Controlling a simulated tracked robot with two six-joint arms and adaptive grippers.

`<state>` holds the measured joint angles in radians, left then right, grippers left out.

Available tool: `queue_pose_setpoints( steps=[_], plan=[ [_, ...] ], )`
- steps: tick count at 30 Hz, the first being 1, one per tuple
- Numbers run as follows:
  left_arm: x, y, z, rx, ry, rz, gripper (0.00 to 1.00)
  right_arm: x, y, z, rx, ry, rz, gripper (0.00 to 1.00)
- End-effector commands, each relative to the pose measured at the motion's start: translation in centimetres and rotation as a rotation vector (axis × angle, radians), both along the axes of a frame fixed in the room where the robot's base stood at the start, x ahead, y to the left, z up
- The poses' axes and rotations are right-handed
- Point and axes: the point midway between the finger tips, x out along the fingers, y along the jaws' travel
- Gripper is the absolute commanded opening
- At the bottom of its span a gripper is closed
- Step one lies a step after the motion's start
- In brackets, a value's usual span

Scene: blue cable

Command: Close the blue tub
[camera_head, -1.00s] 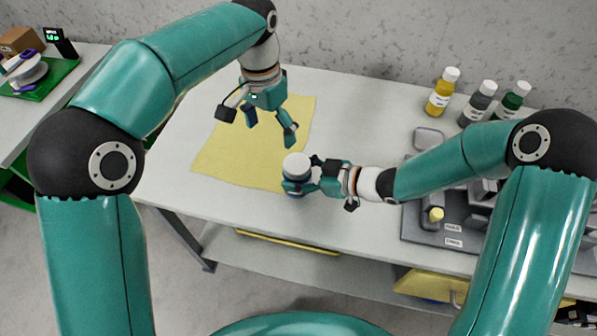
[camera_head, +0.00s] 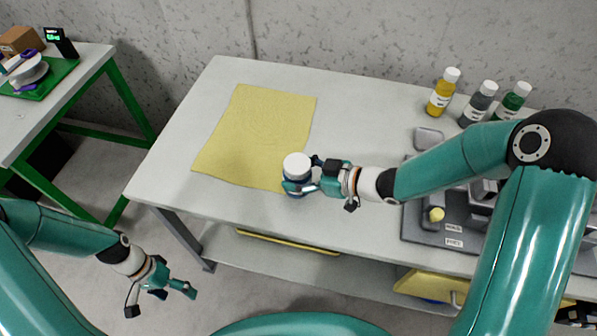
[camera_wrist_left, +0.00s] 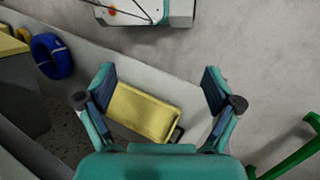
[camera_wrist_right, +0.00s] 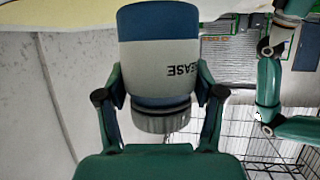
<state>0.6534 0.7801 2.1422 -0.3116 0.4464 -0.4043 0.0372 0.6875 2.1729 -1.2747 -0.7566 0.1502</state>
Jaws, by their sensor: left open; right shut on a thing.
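The blue tub (camera_wrist_right: 160,60) fills the right wrist view, with a white label ending in "EASE" and a blue band. A ribbed pale lid (camera_wrist_right: 162,122) sits on its neck; it shows as a white top (camera_head: 297,165) in the head view. I cannot tell how tight the lid is. My right gripper (camera_head: 304,180) is shut on the tub at the front edge of the yellow cloth. My left gripper (camera_head: 176,292) is open and empty, low in front of the table and well away from the tub.
The yellow cloth (camera_head: 258,125) lies on the white table (camera_head: 370,105). Yellow, grey and green bottles (camera_head: 479,102) stand at the back right, behind a grey tray (camera_head: 424,225). A yellow bin (camera_wrist_left: 142,112) and a blue cable coil (camera_wrist_left: 52,57) show in the left wrist view.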

Motion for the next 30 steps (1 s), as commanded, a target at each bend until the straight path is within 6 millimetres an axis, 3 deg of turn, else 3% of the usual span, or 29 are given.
queue_pose_setpoints(
  steps=[1, 5, 19, 24, 30],
  plan=[
    [-1.3, -0.9, -0.5, -0.013, 0.006, 0.014, 0.91, 0.0, 0.0, 0.1, 0.001, -0.002, 0.0, 0.0],
    [-2.4, -3.4, -1.3, -0.028, -0.012, 0.052, 0.91, 0.0, 0.0, 0.1, 0.001, -0.002, -0.001, 0.0],
    [1.4, -15.4, -0.7, 0.017, -0.154, 0.236, 0.91, 0.0, 0.0, 0.1, 0.001, -0.002, 0.0, 0.0],
    [1.8, -17.6, -0.3, 0.041, -0.194, 0.29, 0.91, 0.0, 0.0, 0.1, 0.001, -0.002, 0.0, 0.0],
    [1.9, -18.1, -0.2, 0.049, -0.205, 0.31, 0.91, 0.0, 0.0, 0.1, 0.001, -0.002, 0.0, 0.0]
  ],
)
